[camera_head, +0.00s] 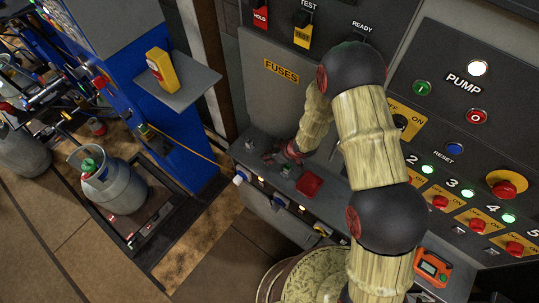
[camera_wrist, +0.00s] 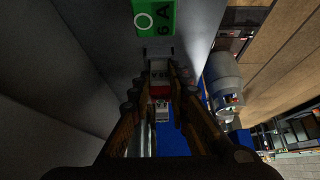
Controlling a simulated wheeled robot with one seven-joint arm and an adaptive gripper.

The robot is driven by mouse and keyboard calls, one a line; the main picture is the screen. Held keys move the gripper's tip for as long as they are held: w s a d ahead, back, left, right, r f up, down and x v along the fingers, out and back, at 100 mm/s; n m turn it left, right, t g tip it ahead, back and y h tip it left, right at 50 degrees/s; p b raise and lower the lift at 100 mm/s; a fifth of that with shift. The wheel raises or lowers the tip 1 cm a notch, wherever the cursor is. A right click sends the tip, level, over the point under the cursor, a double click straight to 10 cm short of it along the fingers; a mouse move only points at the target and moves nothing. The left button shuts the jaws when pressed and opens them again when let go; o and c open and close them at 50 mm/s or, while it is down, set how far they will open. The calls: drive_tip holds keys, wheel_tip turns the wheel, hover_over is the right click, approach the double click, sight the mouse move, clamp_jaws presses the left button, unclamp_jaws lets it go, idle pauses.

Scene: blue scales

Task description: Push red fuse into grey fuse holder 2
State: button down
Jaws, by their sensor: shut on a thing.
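In the wrist view, my gripper (camera_wrist: 161,77) has its two dark fingers closed around a small red fuse (camera_wrist: 159,91). A pale grey-white part (camera_wrist: 159,66) shows just beyond the red between the fingertips; I cannot tell whether it belongs to the fuse or to a holder. In the head view, my gripper (camera_head: 279,153) is low at the grey fuse ledge (camera_head: 258,162), below the FUSES label, and its held fuse cannot be made out. Grey fuse holder 2 cannot be told apart here.
In the wrist view, a green label (camera_wrist: 154,17) marked 6 A lies just beyond the fingertips. In the head view, a red block (camera_head: 310,185) is on the ledge, right of my gripper. A blue cabinet and gas cylinder (camera_head: 112,188) stand left. My arm covers part of the panel.

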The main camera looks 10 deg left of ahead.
drive_tip(key=shift+s+d+f, duration=0.1)
drive_tip(key=shift+s+f, duration=0.05)
drive_tip(key=shift+f, duration=0.25)
drive_tip(key=shift+s+d+f+b, duration=0.1)
drive_tip(key=shift+s+f+b, duration=0.2)
drive_tip(key=shift+b, duration=0.1)
drive_tip(key=c, duration=1.9)
unclamp_jaws()
drive_tip(key=shift+d+f, duration=0.1)
drive_tip(key=shift+f, duration=0.05)
drive_tip(key=shift+o, duration=1.4)
drive_tip(key=shift+f, duration=0.1)
drive_tip(key=w+v, duration=0.1)
drive_tip(key=v, duration=1.1)
drive_tip(key=shift+a+r, duration=0.4)
